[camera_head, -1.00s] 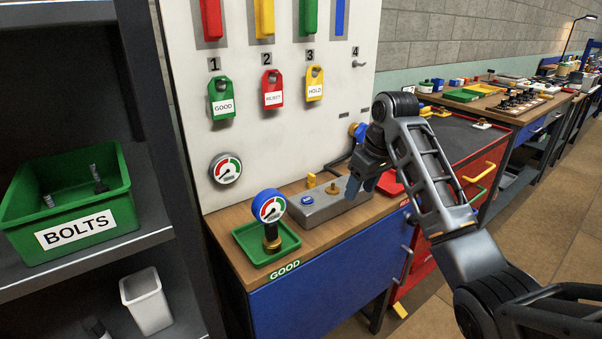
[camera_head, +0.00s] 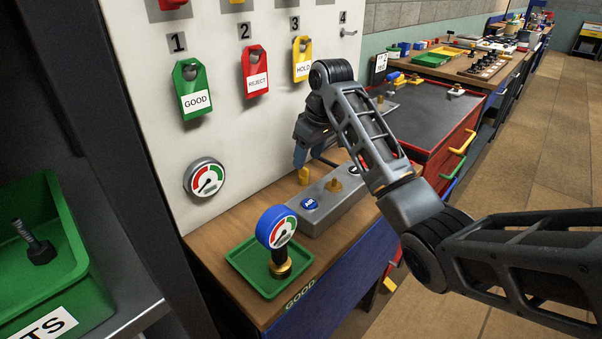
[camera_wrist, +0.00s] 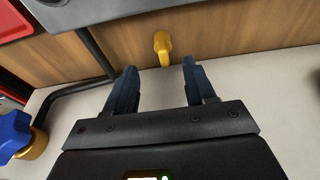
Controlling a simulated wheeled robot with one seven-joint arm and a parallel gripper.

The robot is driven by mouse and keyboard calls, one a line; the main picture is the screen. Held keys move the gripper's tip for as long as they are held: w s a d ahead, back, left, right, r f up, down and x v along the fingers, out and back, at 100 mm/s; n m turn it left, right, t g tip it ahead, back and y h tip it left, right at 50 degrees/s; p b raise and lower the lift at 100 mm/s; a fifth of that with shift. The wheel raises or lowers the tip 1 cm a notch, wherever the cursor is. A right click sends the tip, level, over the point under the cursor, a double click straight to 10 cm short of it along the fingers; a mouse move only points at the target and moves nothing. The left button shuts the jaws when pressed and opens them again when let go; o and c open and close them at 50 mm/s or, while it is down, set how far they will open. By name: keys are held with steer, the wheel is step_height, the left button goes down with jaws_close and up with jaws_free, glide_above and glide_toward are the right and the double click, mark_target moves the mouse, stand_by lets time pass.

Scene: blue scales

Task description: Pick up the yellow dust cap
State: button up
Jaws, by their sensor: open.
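The yellow dust cap (camera_head: 303,176) stands on the wooden bench top, between the white board and the grey block. In the wrist view the yellow dust cap (camera_wrist: 162,46) lies just beyond the fingertips, in line with the gap between them. My gripper (camera_wrist: 159,68) is open and empty, with its two dark blue fingers apart. In the head view my gripper (camera_head: 300,156) is close above the cap, and only part of its fingers shows there.
A grey block (camera_head: 330,205) with a blue button and brass fitting stands beside the cap. A blue gauge (camera_head: 277,229) stands in a green tray (camera_head: 245,266). The white board (camera_head: 150,120) rises close behind. A dark hose (camera_wrist: 75,88) runs left of my gripper.

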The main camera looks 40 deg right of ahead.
mark_target(304, 175)
steer(key=x, duration=0.5)
steer(key=shift+s+a+f, duration=0.1)
steer(key=shift+s+a, duration=0.1)
steer(key=shift+a, duration=0.05)
jaws_close()
